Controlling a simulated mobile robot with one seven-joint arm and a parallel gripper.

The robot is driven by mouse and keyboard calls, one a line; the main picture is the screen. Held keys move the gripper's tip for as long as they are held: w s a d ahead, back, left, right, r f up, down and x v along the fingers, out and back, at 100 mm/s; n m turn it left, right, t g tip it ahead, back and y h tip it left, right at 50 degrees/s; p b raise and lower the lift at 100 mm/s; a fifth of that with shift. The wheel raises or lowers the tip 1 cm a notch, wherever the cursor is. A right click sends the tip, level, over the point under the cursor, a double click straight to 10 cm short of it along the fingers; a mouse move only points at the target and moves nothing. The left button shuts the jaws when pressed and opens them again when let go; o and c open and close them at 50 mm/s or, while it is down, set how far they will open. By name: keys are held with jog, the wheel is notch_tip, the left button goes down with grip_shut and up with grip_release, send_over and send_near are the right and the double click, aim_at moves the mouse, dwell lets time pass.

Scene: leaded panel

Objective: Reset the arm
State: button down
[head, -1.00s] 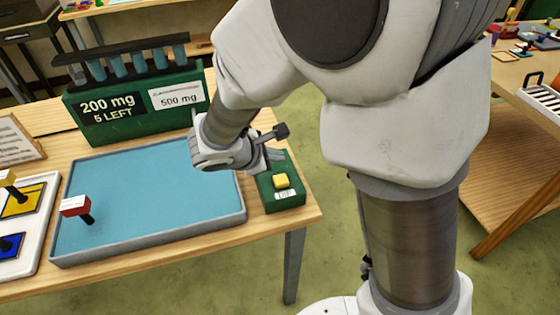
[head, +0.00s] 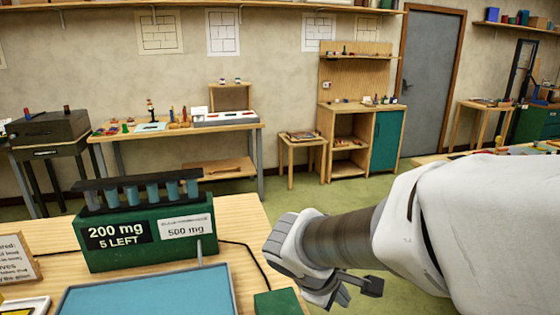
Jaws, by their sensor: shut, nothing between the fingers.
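My arm reaches in from the right edge of the head view. My gripper (head: 343,292) hangs at the lower middle, off the right side of the near table, with its fingers shut and nothing seen between them. The floor shows behind it. The green button box (head: 280,303) is just left of and below it, mostly cut off by the bottom edge. It appears apart from my gripper, though depth is hard to judge.
The green dispenser (head: 150,245), labelled "200 mg 5 LEFT" and "500 mg", stands on the near table (head: 240,215). A blue-lined tray (head: 150,295) lies in front. A sign (head: 17,262) is at left. Benches (head: 225,133) and a cabinet (head: 385,140) line the far wall.

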jog(key=s+d+r+m+y, duration=0.1)
jog(key=s+r+m+y, duration=0.1)
jog(key=s+m, duration=0.3)
jog(key=s+d+r+m+t+y, duration=0.1)
jog(key=s+r+m+y, duration=0.2)
jog(key=s+r+m, duration=0.2)
jog(key=shift+s+d+m, duration=0.4)
jog(key=shift+s, duration=0.45)
jog(key=shift+a+r, duration=0.1)
dwell(4.0)
